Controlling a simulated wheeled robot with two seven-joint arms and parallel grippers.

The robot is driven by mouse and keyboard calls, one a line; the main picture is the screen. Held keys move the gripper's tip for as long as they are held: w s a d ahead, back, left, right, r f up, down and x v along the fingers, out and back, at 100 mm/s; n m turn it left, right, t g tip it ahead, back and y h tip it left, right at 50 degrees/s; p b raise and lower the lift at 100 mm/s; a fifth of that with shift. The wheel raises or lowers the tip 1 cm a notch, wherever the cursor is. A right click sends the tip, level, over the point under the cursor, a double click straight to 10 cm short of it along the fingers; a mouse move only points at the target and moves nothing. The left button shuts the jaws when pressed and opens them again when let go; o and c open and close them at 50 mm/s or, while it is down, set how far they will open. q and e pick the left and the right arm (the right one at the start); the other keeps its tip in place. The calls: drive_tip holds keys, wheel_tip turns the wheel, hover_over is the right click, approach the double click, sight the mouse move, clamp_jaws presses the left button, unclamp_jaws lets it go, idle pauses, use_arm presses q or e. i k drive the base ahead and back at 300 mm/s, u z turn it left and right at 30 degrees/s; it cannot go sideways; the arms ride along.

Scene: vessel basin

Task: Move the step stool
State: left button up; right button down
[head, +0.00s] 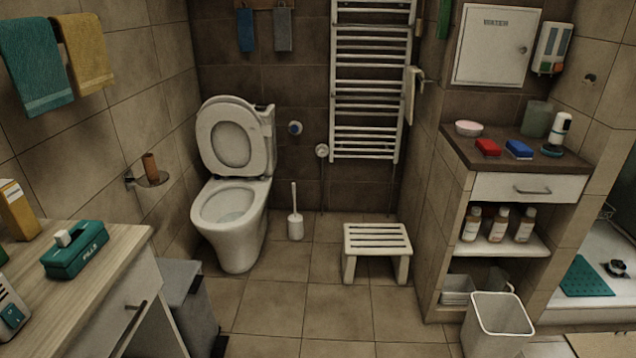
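The step stool (377,239) is white with a slatted top and stands upright on the tiled floor, below the towel radiator and right of the toilet brush. Its top and front legs are in plain view, and nothing rests on it. Neither of my grippers shows in the head view, so nothing of mine is seen touching the stool.
The toilet (232,200) with raised lid and the toilet brush (295,222) stand left of the stool. A shelf cabinet (528,187) and a white bin (497,318) are to the right. A wooden counter (110,250) and grey bin (180,290) are at left. Floor before the stool is clear.

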sight(392, 240)
drive_tip(key=u, duration=0.1)
drive_tip(key=i, duration=2.3)
drive_tip(key=z, duration=0.6)
drive_tip(key=i, duration=0.8)
drive_tip(key=z, duration=0.35)
